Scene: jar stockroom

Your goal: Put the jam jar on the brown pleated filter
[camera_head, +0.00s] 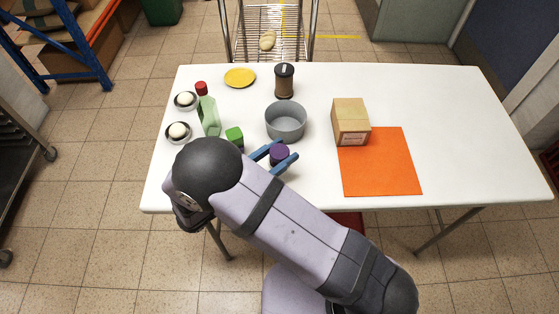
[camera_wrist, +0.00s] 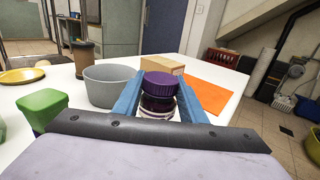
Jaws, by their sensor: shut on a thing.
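The jam jar, with a purple lid (camera_head: 280,153) and dark contents, stands upright between the blue fingers of my gripper (camera_head: 282,149). In the wrist view the jar (camera_wrist: 159,86) is between both fingers (camera_wrist: 161,92), with its lid above them. My gripper is shut on the jar. Whether the jar's base touches the table cannot be told. I cannot make out a brown pleated filter in either view; my arm hides part of the table's front.
On the white table (camera_head: 460,110), a grey bowl (camera_head: 286,134) is just behind the jar, a green block (camera_head: 235,135) to its left. A green bottle (camera_head: 209,117), brown canister (camera_head: 284,82), yellow plate (camera_head: 240,77), cardboard box (camera_head: 350,118) and orange mat (camera_head: 385,175) stand around. The right side is clear.

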